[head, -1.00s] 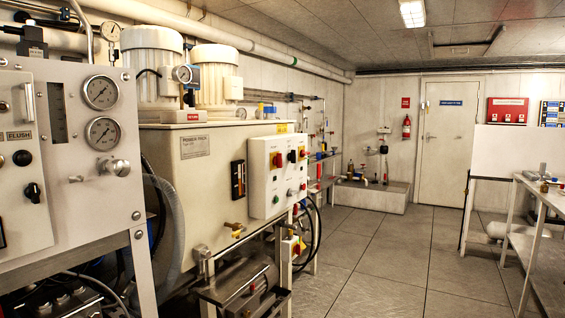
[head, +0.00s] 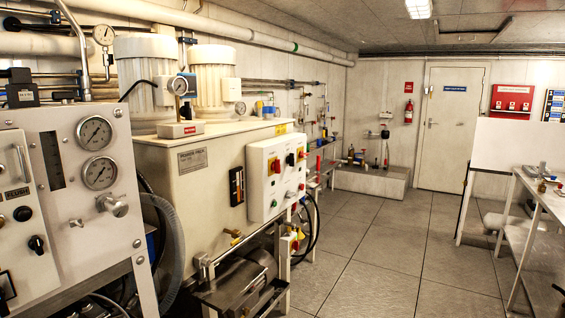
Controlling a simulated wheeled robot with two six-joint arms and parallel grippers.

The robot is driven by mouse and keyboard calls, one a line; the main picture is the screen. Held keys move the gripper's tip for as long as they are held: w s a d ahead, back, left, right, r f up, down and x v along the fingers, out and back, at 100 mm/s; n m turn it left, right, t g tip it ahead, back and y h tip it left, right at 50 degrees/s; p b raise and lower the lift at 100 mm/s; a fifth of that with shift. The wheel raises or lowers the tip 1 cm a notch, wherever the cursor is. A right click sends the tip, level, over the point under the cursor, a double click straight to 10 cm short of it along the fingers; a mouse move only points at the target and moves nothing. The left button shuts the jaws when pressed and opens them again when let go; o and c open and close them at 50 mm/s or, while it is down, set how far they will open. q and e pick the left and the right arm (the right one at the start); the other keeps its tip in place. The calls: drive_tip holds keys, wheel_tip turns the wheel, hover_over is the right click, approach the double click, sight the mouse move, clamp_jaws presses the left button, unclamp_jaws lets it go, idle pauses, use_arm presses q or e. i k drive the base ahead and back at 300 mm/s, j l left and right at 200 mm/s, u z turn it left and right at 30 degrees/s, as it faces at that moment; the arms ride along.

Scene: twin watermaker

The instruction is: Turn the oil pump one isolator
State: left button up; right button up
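The white control box (head: 262,204) is fixed to the front of the cream power pack tank (head: 205,179), left of centre in the head view. It carries a red-and-yellow rotary switch (head: 276,164), a second red-and-yellow switch (head: 300,154), and several small buttons and lamps. Another red-and-yellow switch (head: 294,241) sits lower down, below the box. The labels are too small to read, so I cannot tell which switch is the oil pump one isolator. Neither gripper is in view.
A gauge panel (head: 119,178) with hoses stands in the left foreground. Two pale motors (head: 213,87) stand on the tank. Grey floor (head: 375,250) is open right of the tank. A metal table (head: 545,197) is at right. A small dark shape (head: 559,289) shows at the lower right edge.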

sight(275, 166)
drive_tip(key=i+l, duration=0.35)
drive_tip(key=i+l+u, duration=0.1)
drive_tip(key=i+l, duration=0.2)
drive_tip(key=l, duration=0.15)
drive_tip(key=i+l, duration=0.35)
drive_tip(key=i+l+u, duration=0.1)
drive_tip(key=i+l, duration=0.2)
drive_tip(key=l, duration=0.25)
